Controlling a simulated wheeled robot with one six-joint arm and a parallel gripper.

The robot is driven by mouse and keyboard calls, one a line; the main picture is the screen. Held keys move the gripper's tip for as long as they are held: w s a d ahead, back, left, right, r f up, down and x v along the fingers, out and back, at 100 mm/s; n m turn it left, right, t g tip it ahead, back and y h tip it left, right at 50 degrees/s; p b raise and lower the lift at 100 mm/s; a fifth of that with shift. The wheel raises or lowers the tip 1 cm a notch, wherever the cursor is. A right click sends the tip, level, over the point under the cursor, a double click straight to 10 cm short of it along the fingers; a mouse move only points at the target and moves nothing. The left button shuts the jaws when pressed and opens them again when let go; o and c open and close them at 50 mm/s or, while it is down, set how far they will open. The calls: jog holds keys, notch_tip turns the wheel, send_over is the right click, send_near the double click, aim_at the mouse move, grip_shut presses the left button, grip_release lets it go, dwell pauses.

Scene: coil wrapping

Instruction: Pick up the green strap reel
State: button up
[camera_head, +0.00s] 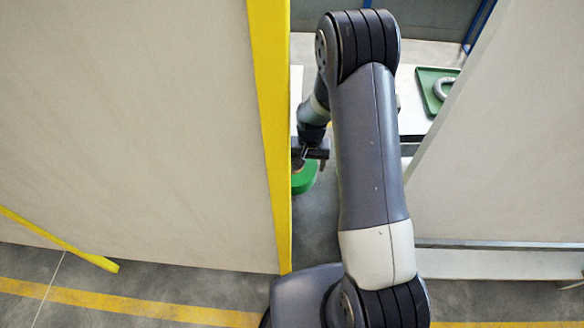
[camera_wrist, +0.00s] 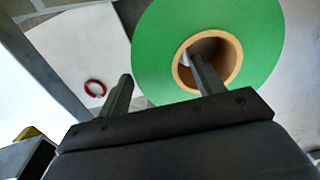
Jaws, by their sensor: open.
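The green strap reel (camera_wrist: 160,40) fills the upper right of the wrist view, with a tan core (camera_wrist: 234,80) around its open hole. In the head view the green reel (camera_head: 304,178) shows partly, low beside the yellow post. My gripper (camera_wrist: 160,71) is open and holds nothing. Its right finger appears over or in the core hole, and its left finger lies just outside the reel's left edge. I cannot tell how deep the fingers reach. In the head view my gripper (camera_head: 311,163) is just above the reel, partly cut off by the post.
A tall pale panel with a yellow post (camera_head: 270,110) stands close on the left, another panel (camera_head: 510,150) on the right. A white table (camera_head: 410,110) behind bears a green tray (camera_head: 430,77) with a grey ring. A small red ring (camera_wrist: 95,88) lies on a pale surface.

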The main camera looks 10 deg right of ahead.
jog(key=shift+f+p, duration=0.35)
jog(key=shift+f, duration=1.4)
jog(key=shift+c, duration=0.5)
grip_shut()
jog(key=shift+r, duration=0.1)
